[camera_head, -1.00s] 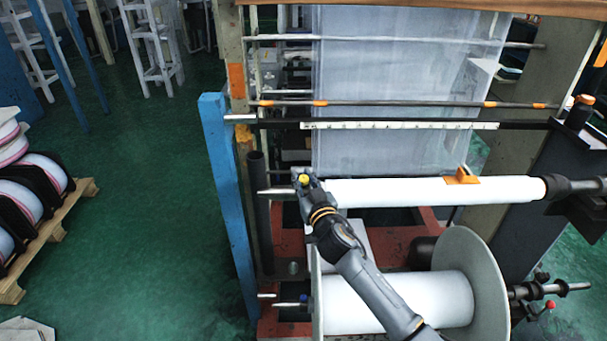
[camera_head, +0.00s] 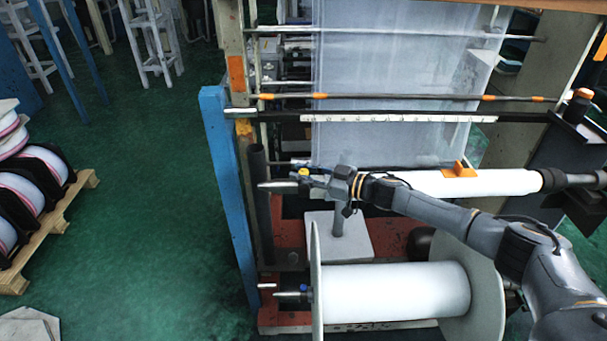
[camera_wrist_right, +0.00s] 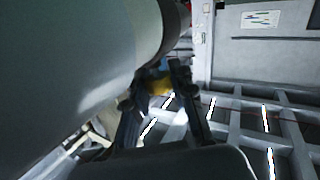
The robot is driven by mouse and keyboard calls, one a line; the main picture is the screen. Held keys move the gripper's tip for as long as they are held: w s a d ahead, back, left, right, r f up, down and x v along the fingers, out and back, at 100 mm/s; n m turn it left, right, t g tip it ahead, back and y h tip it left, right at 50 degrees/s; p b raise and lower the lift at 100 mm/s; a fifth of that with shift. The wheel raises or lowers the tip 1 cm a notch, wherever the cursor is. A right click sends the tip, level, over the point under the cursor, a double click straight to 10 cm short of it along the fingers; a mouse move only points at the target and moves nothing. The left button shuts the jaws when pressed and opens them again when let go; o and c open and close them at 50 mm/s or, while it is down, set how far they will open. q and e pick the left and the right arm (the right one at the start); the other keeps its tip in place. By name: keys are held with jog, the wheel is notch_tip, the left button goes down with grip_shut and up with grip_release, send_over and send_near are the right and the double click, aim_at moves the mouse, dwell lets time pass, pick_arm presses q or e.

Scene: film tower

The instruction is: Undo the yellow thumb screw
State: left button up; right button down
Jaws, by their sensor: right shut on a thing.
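The yellow thumb screw (camera_head: 303,172) sits near the left end of the upper shaft, just past the end of the white roll (camera_head: 490,183). My right gripper (camera_head: 312,178) reaches it from the right, with its fingers at the screw. In the right wrist view the yellow screw (camera_wrist_right: 158,86) is between the two fingertips of my right gripper (camera_wrist_right: 155,80), which are shut on it. The fingers partly cover the screw there. The shaft's pointed metal tip (camera_head: 275,186) sticks out to the left. My left gripper is not in view.
An orange block (camera_head: 460,170) sits on the white roll. A large white spool (camera_head: 400,293) with round flanges lies below. A blue post (camera_head: 228,190) stands left of the shaft tip. A pallet of rolls (camera_head: 45,235) is far left, with open green floor between.

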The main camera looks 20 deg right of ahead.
jog(key=shift+n+g+y, duration=0.5)
jog(key=c, duration=1.1)
grip_release()
jog(key=shift+d, duration=0.1)
jog(key=v, duration=1.2)
